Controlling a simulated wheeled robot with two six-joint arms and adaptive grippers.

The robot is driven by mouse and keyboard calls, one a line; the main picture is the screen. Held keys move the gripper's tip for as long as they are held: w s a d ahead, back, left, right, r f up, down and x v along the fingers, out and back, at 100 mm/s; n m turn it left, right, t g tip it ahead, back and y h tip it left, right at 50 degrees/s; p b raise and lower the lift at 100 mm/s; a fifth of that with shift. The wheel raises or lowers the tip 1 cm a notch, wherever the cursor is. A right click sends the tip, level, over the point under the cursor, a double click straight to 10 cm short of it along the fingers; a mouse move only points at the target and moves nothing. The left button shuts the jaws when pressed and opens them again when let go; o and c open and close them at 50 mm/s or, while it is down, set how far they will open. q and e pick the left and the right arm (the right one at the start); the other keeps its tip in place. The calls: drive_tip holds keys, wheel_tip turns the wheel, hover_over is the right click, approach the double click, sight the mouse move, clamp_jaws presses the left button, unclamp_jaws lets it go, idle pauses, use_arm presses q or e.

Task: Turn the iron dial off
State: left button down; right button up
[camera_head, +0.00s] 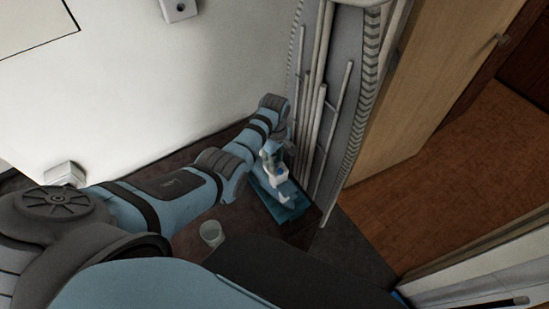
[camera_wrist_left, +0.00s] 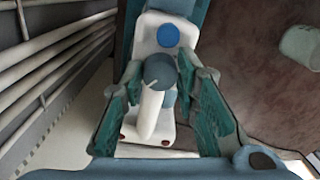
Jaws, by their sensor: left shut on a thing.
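The white iron (camera_wrist_left: 170,18) lies under my left gripper in the left wrist view, with a round blue button near the top and a dark teal dial (camera_wrist_left: 160,70) below it. My left gripper (camera_wrist_left: 163,80) has its two green-padded fingers either side of the dial and is shut on it. Part of the dial is hidden behind the pale handle part. In the head view my left gripper (camera_head: 275,158) reaches down to the iron (camera_head: 284,195), which lies on a blue board. The dial cannot be made out there. My right gripper is not in view.
The blue board (camera_head: 297,213) lies on a dark brown surface. A pale cup (camera_head: 212,233) stands to its left, and it also shows in the left wrist view (camera_wrist_left: 299,46). White pipes (camera_head: 317,90) stand close beside the gripper. A wooden door (camera_head: 440,85) is at the right.

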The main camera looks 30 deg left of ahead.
use_arm(q)
drive_tip(key=shift+a+n, duration=0.15)
drive_tip(key=shift+n, duration=0.15)
drive_tip(key=c, duration=1.2)
unclamp_jaws()
drive_tip(key=shift+f, duration=0.1)
wheel_tip(320, 180, up, 12)
drive_tip(key=shift+a, duration=0.1)
